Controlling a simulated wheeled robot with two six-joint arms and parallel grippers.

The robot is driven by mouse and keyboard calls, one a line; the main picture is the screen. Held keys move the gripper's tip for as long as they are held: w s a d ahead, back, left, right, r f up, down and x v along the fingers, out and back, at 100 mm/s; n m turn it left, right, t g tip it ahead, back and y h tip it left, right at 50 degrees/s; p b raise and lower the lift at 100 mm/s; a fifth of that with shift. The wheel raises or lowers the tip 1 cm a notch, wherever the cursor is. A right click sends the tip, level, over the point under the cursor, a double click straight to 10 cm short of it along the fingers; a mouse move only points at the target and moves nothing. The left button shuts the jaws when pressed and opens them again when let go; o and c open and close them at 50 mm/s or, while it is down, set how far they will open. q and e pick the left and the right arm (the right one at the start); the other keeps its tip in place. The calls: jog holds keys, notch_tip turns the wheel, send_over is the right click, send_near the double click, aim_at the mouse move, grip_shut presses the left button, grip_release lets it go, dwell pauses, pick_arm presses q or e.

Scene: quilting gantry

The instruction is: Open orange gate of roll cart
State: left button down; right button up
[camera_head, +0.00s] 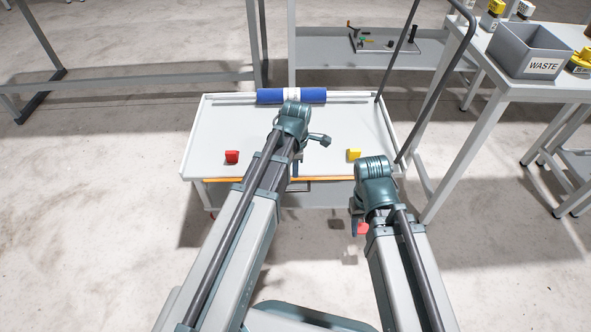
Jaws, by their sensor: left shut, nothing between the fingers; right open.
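The roll cart (205,135) is a white tray-topped cart ahead of me. Its orange gate (330,178) shows as a thin strip along the near edge, partly hidden by my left arm. It appears to stand along that edge, but its exact angle is hard to tell. My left gripper (322,140) is shut and empty, above the tray and beyond the orange strip. My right gripper (357,222) is open, nearer to me than the cart's front edge and to the right. A small red patch shows beside it; I cannot tell what it belongs to.
A blue roll (310,96) with a white band lies at the tray's far side. A red block (232,157) and a yellow block (354,155) sit near the front edge. A dark handle rail (437,85) rises at right. A table with a grey waste bin (528,52) stands further right.

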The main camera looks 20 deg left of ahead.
aim_at(295, 191)
pick_arm(q)
notch_tip(295, 191, down, 8)
jog(key=b, duration=0.7)
jog(key=shift+w, duration=0.15)
jog(key=shift+f, duration=0.1)
